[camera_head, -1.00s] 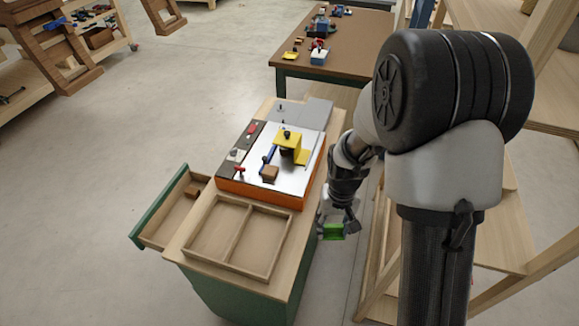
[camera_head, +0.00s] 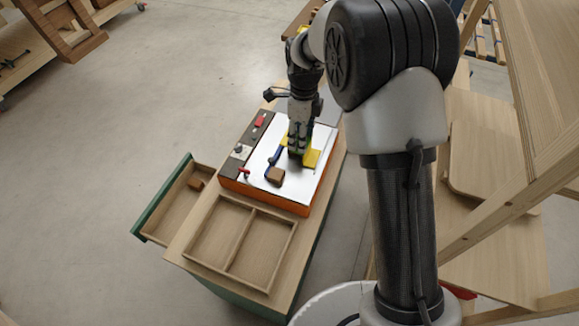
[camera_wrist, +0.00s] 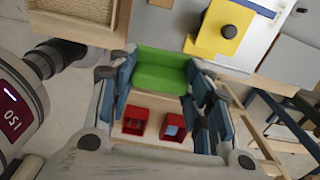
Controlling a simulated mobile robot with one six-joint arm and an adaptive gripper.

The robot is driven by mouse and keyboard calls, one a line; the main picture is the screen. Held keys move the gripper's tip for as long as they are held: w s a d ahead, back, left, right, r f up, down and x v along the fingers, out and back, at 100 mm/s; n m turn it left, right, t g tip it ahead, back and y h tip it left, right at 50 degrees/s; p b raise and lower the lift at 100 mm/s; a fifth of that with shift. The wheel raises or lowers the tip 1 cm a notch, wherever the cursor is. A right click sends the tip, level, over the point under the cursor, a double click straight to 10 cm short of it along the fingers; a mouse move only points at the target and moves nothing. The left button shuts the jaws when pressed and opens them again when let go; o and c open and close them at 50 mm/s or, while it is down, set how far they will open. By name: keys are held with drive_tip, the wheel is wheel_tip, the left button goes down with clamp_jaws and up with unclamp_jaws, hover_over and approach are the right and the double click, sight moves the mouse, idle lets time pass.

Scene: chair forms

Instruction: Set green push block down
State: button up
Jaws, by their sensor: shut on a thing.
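The green push block (camera_wrist: 160,72) shows in the wrist view between the blue-padded fingers of my gripper (camera_wrist: 160,92). My gripper is shut on it. In the head view my gripper (camera_head: 298,152) points down over the light metal top of an orange-sided machine (camera_head: 262,200); the green block cannot be made out clearly there. A yellow fixture (camera_head: 313,158) is close beside and partly behind the gripper. In the wrist view the yellow fixture (camera_wrist: 215,38) has a dark round knob. Whether the block touches the metal top cannot be told.
A small brown wood block (camera_head: 275,175) and a blue-handled tool (camera_head: 271,157) lie on the machine top. In front is a two-compartment wooden tray (camera_head: 229,238), empty. An open drawer (camera_head: 160,215) juts out left. Two red boxes (camera_wrist: 135,121) show beyond the fingers in the wrist view.

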drive_tip(key=shift+a+f, duration=0.1)
drive_tip(key=shift+f, duration=0.1)
wheel_tip(320, 180, down, 19)
drive_tip(key=shift+f+b, duration=0.1)
drive_tip(key=shift+b, duration=1)
drive_tip(key=o, duration=1)
drive_tip(key=shift+f, duration=0.1)
